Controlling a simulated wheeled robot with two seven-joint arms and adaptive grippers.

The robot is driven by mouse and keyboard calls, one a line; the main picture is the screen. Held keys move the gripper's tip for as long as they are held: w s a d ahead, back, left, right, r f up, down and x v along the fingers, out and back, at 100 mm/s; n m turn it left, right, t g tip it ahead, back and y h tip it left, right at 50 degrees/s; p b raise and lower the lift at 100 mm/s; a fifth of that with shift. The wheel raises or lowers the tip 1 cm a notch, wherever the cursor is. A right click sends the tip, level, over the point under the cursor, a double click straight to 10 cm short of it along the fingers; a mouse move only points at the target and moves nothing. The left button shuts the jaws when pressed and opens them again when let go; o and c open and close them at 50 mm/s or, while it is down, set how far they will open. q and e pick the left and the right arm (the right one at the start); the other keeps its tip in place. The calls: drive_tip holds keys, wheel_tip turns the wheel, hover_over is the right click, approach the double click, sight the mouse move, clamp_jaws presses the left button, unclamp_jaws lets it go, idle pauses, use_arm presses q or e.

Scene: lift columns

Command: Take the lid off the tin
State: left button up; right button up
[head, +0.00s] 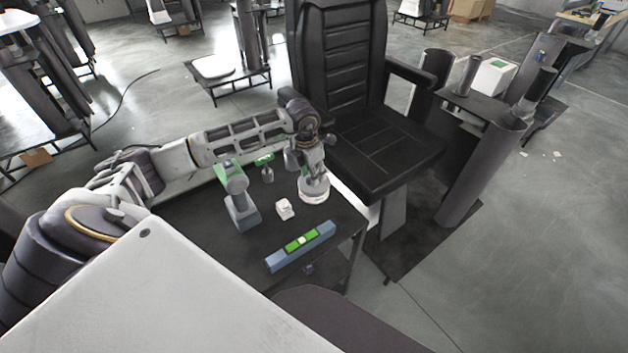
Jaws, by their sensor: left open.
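A round white tin (314,194) stands upright near the far right edge of the dark table (338,213). My left gripper (312,176) comes down over it from above, its fingers open at the top of the tin. The gripper covers most of the tin's top, so the lid cannot be made out on its own. I cannot tell whether the fingers touch the lid. My right gripper is not in view.
A small white block (285,208), a blue level with green parts (301,246) and a grey-green drill (240,203) are on the table near the tin. A black chair (375,150) stands close behind the table's right side.

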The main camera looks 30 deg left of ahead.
use_arm(q)
drive_tip(key=shift+w+f, duration=0.1)
drive_tip(key=shift+f, duration=0.4)
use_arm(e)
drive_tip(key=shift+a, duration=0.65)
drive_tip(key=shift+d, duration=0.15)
use_arm(q)
drive_tip(key=shift+c, duration=0.6)
clamp_jaws()
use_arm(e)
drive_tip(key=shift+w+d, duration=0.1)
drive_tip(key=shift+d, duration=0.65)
